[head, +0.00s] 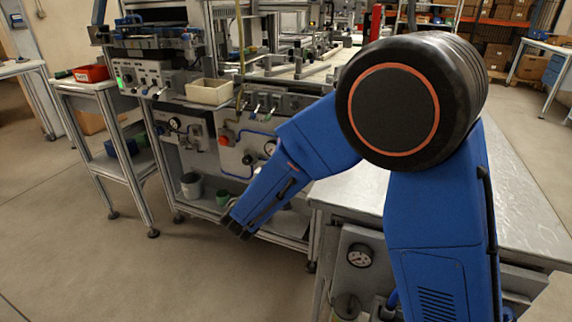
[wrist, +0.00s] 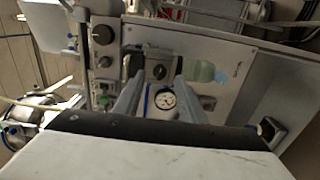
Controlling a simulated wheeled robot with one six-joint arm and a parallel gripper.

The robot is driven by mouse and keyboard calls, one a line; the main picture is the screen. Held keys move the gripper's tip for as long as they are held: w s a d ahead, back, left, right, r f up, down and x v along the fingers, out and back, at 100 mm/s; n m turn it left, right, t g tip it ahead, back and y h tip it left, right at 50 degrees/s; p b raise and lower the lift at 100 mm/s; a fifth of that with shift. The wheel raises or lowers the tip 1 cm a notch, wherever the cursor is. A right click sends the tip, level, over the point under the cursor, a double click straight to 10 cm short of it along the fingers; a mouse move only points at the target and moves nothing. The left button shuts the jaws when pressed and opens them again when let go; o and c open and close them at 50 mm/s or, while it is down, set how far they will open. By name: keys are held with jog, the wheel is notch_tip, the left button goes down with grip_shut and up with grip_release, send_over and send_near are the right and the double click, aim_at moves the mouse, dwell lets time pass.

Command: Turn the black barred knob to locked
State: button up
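My gripper (head: 237,229) hangs at the end of my blue arm, low in front of the workbench panel in the head view. In the wrist view my gripper (wrist: 157,80) has its two fingers spread apart with nothing held between them. A small dark knob (wrist: 158,72) on a light panel shows between the fingers, beyond them and apart from them. It looks like the black barred knob, but its bar angle and any locked mark are too small to read. A dark knob (head: 248,159) also shows on the panel in the head view; I cannot tell whether it is the same one.
A round white gauge (wrist: 165,100) lies close to the knob in the wrist view. More dark knobs (wrist: 102,34) and a green button (wrist: 103,100) are at its left. In the head view, a cream bin (head: 208,91) stands above the panel. Open floor lies at the front left.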

jog(key=shift+x, duration=1.05)
grip_shut()
